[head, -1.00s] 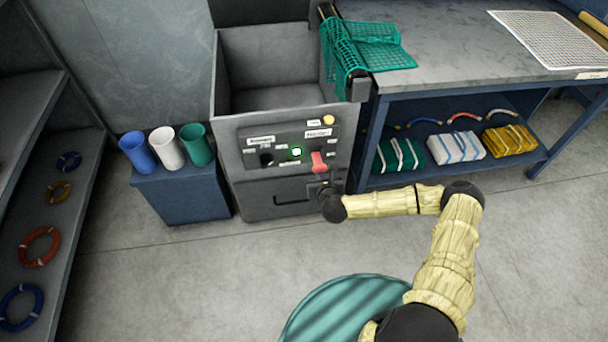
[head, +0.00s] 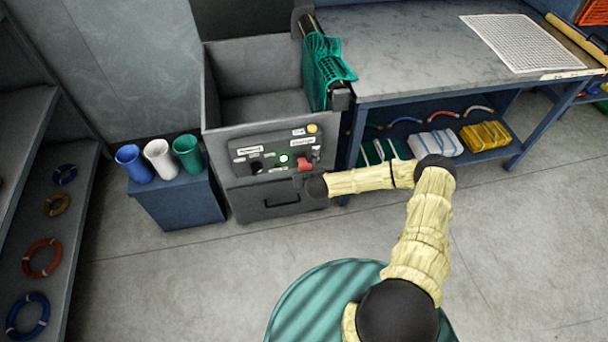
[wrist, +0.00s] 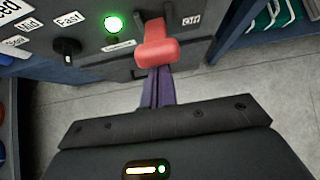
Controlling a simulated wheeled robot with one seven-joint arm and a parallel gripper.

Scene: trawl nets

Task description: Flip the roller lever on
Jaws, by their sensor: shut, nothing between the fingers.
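The roller lever (head: 304,165) has a red handle on the grey machine's control panel (head: 250,150). In the wrist view the red handle (wrist: 156,45) sticks out toward me at the top centre, between two dark brackets. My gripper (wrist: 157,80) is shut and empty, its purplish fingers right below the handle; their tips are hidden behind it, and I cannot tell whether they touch. A round green lamp (wrist: 113,24) left of the lever is lit. Green netting (head: 326,70) hangs over the roller bar at the machine's right edge.
A black knob (wrist: 67,46) sits left of the lamp. The workbench (head: 400,60) stands close on the right, with net bundles on its shelf. Blue, white and green cups (head: 158,158) stand on a blue box at left. The floor in front is clear.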

